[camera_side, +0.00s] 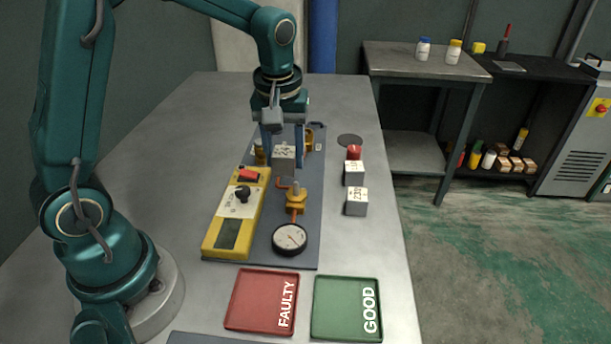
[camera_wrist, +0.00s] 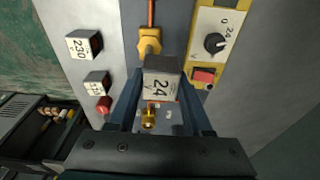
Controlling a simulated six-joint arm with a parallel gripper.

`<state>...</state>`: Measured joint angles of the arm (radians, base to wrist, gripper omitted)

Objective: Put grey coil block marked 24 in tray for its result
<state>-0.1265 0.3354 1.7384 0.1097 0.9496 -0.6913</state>
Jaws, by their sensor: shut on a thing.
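The grey coil block marked 24 (camera_side: 284,160) is between the fingers of my gripper (camera_side: 283,147), which is shut on it. In the wrist view the same block (camera_wrist: 162,84) shows its white "24 V" label, upright between the two blue fingers. It is over the dark mat, near a brass valve fitting (camera_side: 296,200); I cannot tell whether it touches anything below. The red FAULTY tray (camera_side: 239,318) and the green GOOD tray (camera_side: 323,325) lie empty at the front. The yellow tester (camera_side: 213,243) has a black knob and red part; its display reading is not legible.
A block marked 230 (camera_side: 357,207) and another light block (camera_side: 354,178) stand right of the mat, with a red knob-like thing (camera_side: 354,152) behind. A round gauge (camera_side: 290,239) lies at the mat's front. The bench is clear at the left rear.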

